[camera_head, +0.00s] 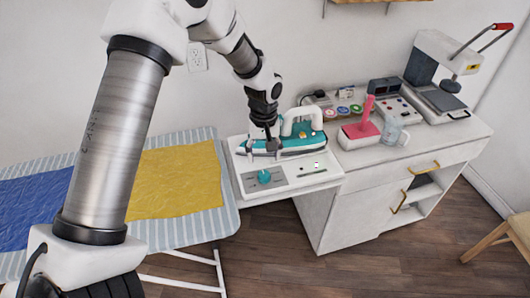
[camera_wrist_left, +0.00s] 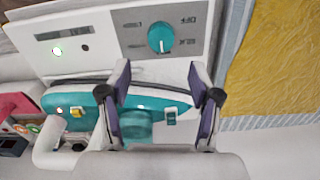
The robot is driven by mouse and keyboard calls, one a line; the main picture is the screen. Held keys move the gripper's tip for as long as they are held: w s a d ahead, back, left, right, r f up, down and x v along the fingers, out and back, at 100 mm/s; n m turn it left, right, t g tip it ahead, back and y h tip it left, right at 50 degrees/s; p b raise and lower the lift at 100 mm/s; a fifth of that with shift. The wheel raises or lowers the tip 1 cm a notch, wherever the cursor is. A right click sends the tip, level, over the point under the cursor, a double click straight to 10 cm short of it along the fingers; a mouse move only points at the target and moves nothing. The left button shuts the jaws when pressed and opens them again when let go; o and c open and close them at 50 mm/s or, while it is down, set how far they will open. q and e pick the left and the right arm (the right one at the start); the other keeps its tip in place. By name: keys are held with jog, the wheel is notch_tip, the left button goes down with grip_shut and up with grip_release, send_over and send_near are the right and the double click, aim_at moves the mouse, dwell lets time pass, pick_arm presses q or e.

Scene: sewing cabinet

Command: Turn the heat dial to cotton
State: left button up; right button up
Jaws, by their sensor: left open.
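The heat dial (camera_head: 264,176) is a round teal knob on a grey panel (camera_head: 277,183) at the front left of the white ironing station (camera_head: 320,180). In the left wrist view the dial (camera_wrist_left: 160,37) shows a small pale pointer mark, with dark labels around it too small to read. My left gripper (camera_head: 262,155) is open and empty above the station, just behind the dial. In the left wrist view its fingertips (camera_wrist_left: 160,78) are apart, and the dial lies beyond them, untouched. My right gripper is not in view.
A teal and white iron (camera_head: 290,145) rests on the station, close by my left gripper. A pink-handled tool (camera_head: 360,130), a clear jug (camera_head: 392,130) and a heat press (camera_head: 440,90) stand to the right. A yellow cloth (camera_head: 180,180) lies on the striped ironing board.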

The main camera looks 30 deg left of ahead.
aim_at(264, 174)
pick_arm(q)
jog(key=shift+w+a+f, duration=0.1)
jog(key=shift+w+a, duration=0.05)
jog(key=shift+w, duration=0.05)
jog(key=s+f, duration=0.1)
jog(key=s+d+f+p, duration=0.1)
jog(key=shift+d+f, duration=0.2)
jog(key=shift+f, duration=0.2)
jog(key=f, duration=0.2)
jog(key=w+a+f, duration=0.1)
jog(key=f, duration=0.1)
jog(key=shift+p, duration=0.3)
jog(key=shift+d, duration=0.2)
jog(key=shift+s+d+r, duration=0.1)
jog(key=shift+s+r, duration=0.1)
jog(key=shift+c, duration=1.3)
jog(key=c, duration=0.9)
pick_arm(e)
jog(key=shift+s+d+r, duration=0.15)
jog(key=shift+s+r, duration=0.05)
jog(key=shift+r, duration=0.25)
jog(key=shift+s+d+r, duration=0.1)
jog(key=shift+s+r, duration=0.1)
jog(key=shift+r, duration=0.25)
